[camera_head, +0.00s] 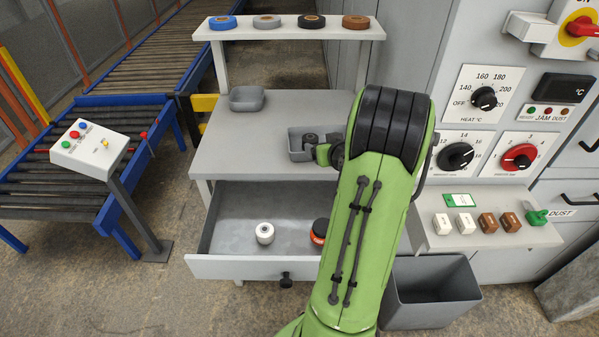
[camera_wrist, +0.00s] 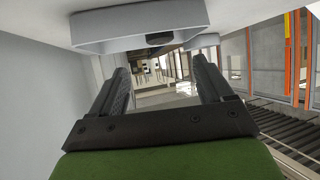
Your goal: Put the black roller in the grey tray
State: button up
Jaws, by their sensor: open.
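My gripper (camera_wrist: 162,80) is open in the wrist view, and I see nothing between its fingers. In the head view its green end shows at the right of a grey tray (camera_head: 296,154) on the bench. A dark shape stands over this tray; I cannot tell if it is my fingers or a roller. Another grey tray (camera_head: 247,99) at the back left of the bench is empty. A black roller-like piece (camera_head: 321,226) shows in the open drawer, against an orange one (camera_head: 317,240) and partly hidden by my arm. A black roll (camera_head: 311,21) also lies on the top shelf.
The open drawer (camera_head: 222,267) also holds a white roller (camera_head: 265,233). Blue, grey and brown rolls lie on the shelf (camera_head: 230,35). A grey bin (camera_head: 432,312) stands lower right, below the control panel. A roller conveyor (camera_head: 70,190) is at the left.

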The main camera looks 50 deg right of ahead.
jog(key=w+a+r+n+g+y, duration=0.1)
jog(key=a+r+n+y, duration=0.15)
jog(key=a, duration=0.55)
jog(key=w+a+r+n+y, duration=0.1)
jog(key=a+r, duration=0.2)
jog(key=a, duration=0.5)
jog(key=w+a+r+n+g+y, duration=0.1)
jog(key=w+a+r, duration=0.1)
jog(key=a, duration=0.6)
jog(key=s+a+r+n+g+y, duration=0.2)
jog(key=s+a, duration=1.3)
jog(key=s, duration=0.3)
jog(key=shift+s+g, duration=0.35)
jog(key=shift+g, duration=0.05)
notch_tip(320, 180, up, 7)
jog(key=p, duration=0.7)
jog(key=shift+r, duration=0.15)
